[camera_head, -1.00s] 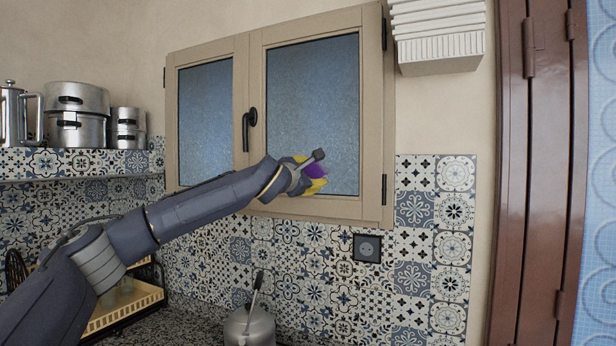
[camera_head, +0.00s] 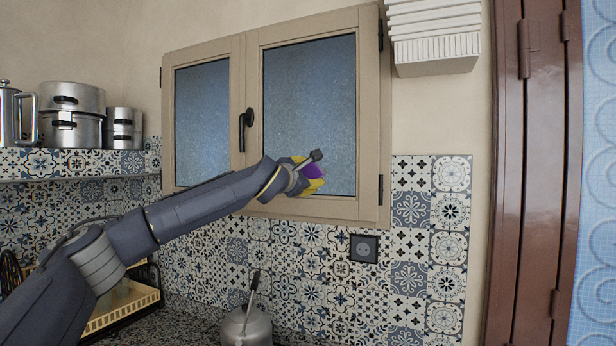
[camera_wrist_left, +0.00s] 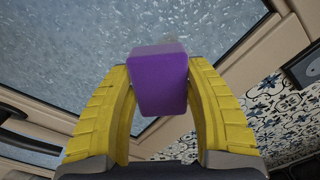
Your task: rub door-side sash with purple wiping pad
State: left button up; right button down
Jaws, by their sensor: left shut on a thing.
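The window has two sashes; the door-side sash (camera_head: 370,110) is the right one, nearer the brown door, with a frosted pane (camera_head: 308,110). It looks closed. My left gripper (camera_head: 311,176) is in front of this sash's lower part, its yellow fingers shut on the purple wiping pad (camera_head: 313,169). In the left wrist view the pad (camera_wrist_left: 159,84) sits between both fingers, its far end over the frosted pane. I cannot tell whether it touches the glass. My right gripper is not in view.
A black window handle (camera_head: 246,129) sits on the middle stile. A black socket (camera_head: 363,248) is on the tiles below. A kettle (camera_head: 247,327) stands on the counter, and pots (camera_head: 72,112) on the left shelf. The brown door (camera_head: 530,170) is at right.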

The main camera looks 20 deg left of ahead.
aim_at(319, 175)
pick_arm(q)
jog(key=shift+w+d, duration=0.1)
jog(key=shift+w, duration=0.7)
jog(key=shift+d, duration=0.1)
jog(key=shift+s+d, duration=0.2)
jog(key=shift+d, duration=0.75)
jog(key=shift+s+d, duration=0.15)
jog(key=shift+d, duration=0.75)
jog(key=shift+w, duration=0.1)
jog(key=shift+a, duration=0.1)
jog(key=shift+w+a, duration=0.2)
jog(key=shift+a, duration=0.8)
jog(key=shift+w+a, duration=0.2)
jog(key=shift+a, duration=0.75)
jog(key=shift+s+f, duration=0.1)
